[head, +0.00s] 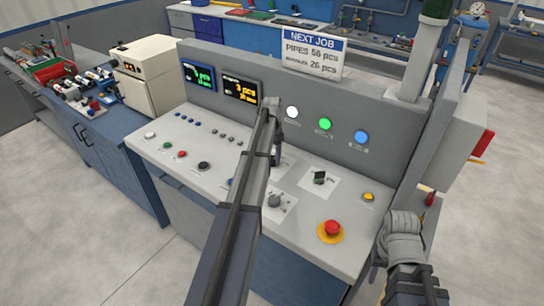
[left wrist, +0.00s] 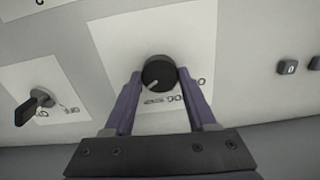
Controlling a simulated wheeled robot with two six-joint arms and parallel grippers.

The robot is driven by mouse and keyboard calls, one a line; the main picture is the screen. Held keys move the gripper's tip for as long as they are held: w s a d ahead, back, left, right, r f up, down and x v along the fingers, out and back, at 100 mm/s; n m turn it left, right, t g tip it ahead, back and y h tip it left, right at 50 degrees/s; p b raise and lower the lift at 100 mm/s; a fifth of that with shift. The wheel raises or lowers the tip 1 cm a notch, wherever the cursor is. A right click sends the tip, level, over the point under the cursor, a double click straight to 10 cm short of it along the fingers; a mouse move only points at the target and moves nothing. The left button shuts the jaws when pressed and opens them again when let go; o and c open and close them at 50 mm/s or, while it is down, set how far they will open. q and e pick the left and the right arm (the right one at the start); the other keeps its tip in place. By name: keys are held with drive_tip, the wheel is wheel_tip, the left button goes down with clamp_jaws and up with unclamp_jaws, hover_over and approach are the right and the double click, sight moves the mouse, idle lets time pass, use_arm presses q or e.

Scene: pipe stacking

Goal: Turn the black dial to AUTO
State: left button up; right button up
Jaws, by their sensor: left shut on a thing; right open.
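The black dial (left wrist: 159,72) sits on a white label plate (left wrist: 118,45) in the left wrist view. Its pale pointer mark points to the lower left of that picture. Printed marks show below it, partly hidden and too blurred to read surely. My left gripper (left wrist: 160,78) has one finger on each side of the dial and is shut on it. In the head view my left gripper (head: 275,158) is at the console top, and the dial is hidden there. My right gripper (head: 378,264) is open at the console's right side, away from the dial.
A black-handled switch (left wrist: 36,106) stands left of the dial in the left wrist view. In the head view, a grey knob (head: 274,201), a dark switch (head: 319,178) and a red mushroom button (head: 331,228) are on the console. The console's upright panel (head: 385,150) rises behind.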

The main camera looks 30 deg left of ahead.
sight(272, 158)
use_arm(q)
drive_tip(key=o, duration=1.4)
wheel_tip(272, 158, up, 8)
drive_tip(key=p, duration=0.8)
drive_tip(key=shift+f, duration=0.1)
